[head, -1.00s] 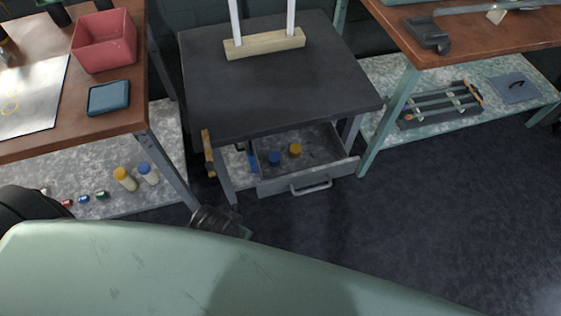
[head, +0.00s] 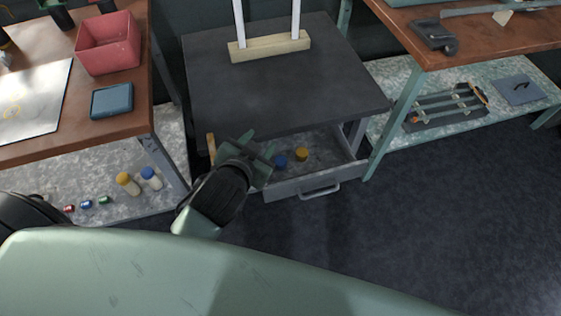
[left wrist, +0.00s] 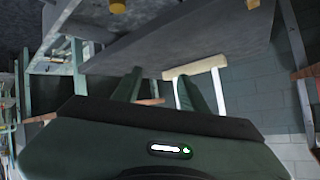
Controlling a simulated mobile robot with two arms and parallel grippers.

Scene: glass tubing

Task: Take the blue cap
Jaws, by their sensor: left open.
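A small blue cap (head: 281,161) lies in the open drawer (head: 318,181) under the dark table. A yellow cap (head: 302,154) lies just to its right; a yellow thing (left wrist: 117,6) at the top of the left wrist view looks like it. My left gripper (head: 259,143) is open and empty at the drawer's left side, left of the blue cap and apart from it. Its fingers also show in the left wrist view (left wrist: 158,76), spread, with nothing between them. I cannot make out the blue cap in that view. My right gripper is not in view.
The dark tabletop (head: 280,90) overhangs the drawer's back part. On it a wooden base (head: 270,46) holds two white upright tubes. A blue-topped bottle (head: 150,178) and a yellow-topped bottle (head: 128,184) stand on the left bench's lower shelf. The floor right of the drawer is clear.

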